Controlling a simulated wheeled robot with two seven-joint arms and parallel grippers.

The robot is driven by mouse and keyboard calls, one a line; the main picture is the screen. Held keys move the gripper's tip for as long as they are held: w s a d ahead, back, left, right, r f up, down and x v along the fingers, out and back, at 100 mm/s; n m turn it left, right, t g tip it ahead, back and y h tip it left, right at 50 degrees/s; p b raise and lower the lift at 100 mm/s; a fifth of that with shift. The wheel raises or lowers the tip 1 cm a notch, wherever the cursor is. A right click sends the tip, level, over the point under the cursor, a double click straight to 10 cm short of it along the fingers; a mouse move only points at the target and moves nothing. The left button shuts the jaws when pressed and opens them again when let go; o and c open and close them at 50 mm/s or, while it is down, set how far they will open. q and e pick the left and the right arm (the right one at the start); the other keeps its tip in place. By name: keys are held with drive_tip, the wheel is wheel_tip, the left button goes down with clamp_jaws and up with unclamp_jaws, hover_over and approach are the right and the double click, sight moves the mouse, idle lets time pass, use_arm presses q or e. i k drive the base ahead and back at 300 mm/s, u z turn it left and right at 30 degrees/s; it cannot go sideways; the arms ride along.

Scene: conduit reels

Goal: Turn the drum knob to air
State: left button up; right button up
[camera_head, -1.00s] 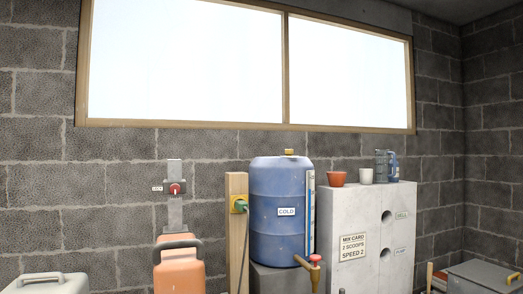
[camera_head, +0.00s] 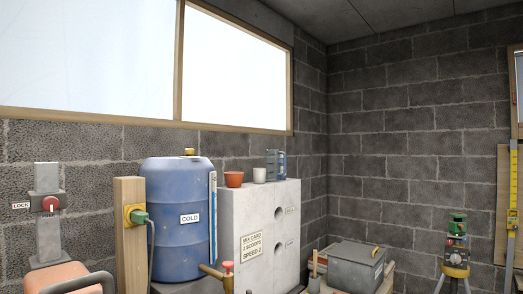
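No knob labelled "air" can be made out in view. A blue drum (camera_head: 178,240) with a "COLD" label stands left of centre, with a small yellow cap (camera_head: 189,152) on top. A red-handled tap (camera_head: 227,268) shows in front of it at the bottom edge. A red rotary knob (camera_head: 50,203) beside a "LOCK" label sits on a grey post at the left. Neither of my grippers is in view.
A concrete block (camera_head: 262,225) with a "MIX CARD" sign carries an orange pot (camera_head: 234,179), a white cup (camera_head: 259,175) and a blue-grey jug (camera_head: 276,165). A grey box (camera_head: 352,262) and a green-topped instrument on a yellow tripod (camera_head: 456,255) stand right.

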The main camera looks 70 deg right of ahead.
sight(190, 153)
drive_tip(key=z, duration=2.9)
drive_tip(key=i, duration=0.8)
